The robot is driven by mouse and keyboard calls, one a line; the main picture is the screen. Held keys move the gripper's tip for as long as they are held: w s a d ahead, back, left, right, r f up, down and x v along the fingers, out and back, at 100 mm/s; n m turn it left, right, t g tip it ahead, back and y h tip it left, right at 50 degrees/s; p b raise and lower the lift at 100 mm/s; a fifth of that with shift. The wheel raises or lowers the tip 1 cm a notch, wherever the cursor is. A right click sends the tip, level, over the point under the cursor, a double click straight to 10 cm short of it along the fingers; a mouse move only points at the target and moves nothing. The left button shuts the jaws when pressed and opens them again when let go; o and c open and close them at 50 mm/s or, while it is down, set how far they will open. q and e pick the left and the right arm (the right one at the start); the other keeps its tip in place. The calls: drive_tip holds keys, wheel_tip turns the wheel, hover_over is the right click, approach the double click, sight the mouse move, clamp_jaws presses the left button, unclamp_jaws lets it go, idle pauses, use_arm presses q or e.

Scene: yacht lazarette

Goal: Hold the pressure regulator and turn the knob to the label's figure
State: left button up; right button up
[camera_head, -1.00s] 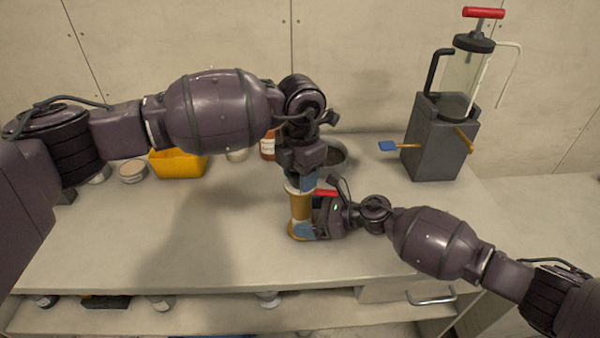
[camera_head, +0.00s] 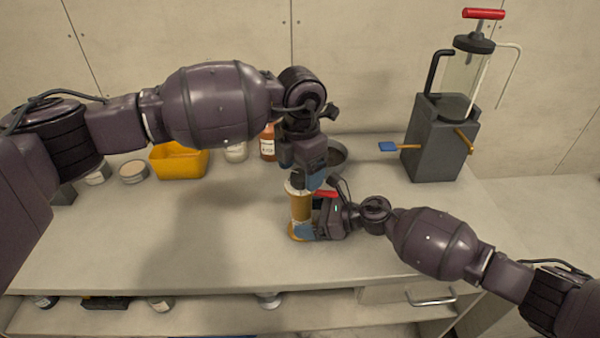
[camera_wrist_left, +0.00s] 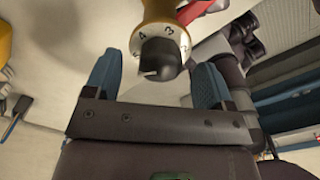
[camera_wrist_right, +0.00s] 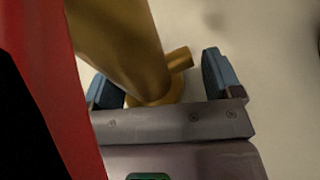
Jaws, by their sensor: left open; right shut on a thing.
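The pressure regulator (camera_head: 300,210) stands upright on the bench, with a brass body, a white figured dial ring (camera_wrist_left: 177,32) and a black knob (camera_head: 297,181) on top. The left wrist view shows the black knob (camera_wrist_left: 160,58) with a pale pointer mark; figures 4, 3 and 2 are readable. My left gripper (camera_head: 307,177) is open at the knob, its blue fingers apart on either side, seemingly not touching. My right gripper (camera_head: 303,232) is shut on the regulator's lower body, also seen in the right wrist view (camera_wrist_right: 160,85). A red part (camera_head: 325,193) is beside the regulator; its face is unreadable.
A grey pump unit (camera_head: 440,140) with a red handle stands at right. The bench's left front is clear.

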use_arm(q)
drive_tip(key=shift+r, duration=2.7)
use_arm(e)
drive_tip(key=shift+s+d+f, duration=0.1)
drive_tip(key=shift+s+f, duration=0.05)
drive_tip(key=shift+f, duration=0.15)
